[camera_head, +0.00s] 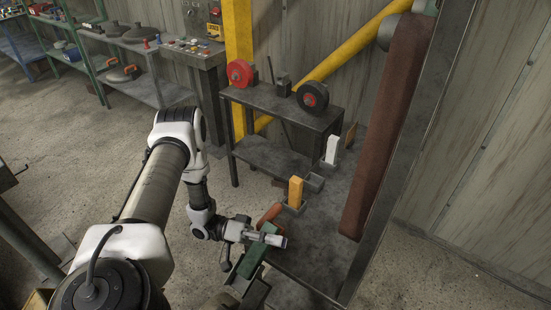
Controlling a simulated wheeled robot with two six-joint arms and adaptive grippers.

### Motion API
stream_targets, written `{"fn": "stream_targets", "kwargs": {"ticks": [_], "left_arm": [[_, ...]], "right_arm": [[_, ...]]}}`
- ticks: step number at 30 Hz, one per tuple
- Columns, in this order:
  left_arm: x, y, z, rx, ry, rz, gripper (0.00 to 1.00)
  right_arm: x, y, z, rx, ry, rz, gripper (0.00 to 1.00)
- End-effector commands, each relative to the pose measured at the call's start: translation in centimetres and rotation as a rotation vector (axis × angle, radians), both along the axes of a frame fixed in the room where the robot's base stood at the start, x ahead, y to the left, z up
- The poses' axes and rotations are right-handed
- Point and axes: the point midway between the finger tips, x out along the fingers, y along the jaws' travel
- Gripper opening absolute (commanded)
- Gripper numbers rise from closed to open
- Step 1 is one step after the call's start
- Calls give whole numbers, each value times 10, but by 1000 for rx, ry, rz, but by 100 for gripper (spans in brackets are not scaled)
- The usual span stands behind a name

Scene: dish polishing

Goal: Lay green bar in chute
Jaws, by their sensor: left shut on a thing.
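A green bar (252,261) slants at the front edge of the dark metal bench, low in the middle of the head view. My left gripper (262,238) is shut on the green bar near its upper end and hides part of it. A narrow grey metal chute (248,291) lies just below the bar and runs toward the bottom of the view. The bar's lower end is at the chute's upper part; I cannot tell whether it touches. My right gripper is not in view.
On the bench (305,262) stand an orange-yellow bar (296,191), a white bar (332,150) and a reddish-brown bar (269,216) close to my gripper. A brown belt (388,125) rises at the right. A small table behind carries a red wheel (240,73) and a black wheel (313,96).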

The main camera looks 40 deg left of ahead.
Motion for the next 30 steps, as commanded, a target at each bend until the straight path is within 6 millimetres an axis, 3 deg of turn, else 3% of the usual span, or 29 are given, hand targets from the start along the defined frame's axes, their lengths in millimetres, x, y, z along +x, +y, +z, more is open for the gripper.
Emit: {"fn": "stream_targets", "kwargs": {"ticks": [30], "left_arm": [[-22, -2, -13, -1, 1, 1, 0]], "right_arm": [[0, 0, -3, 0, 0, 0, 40]]}}
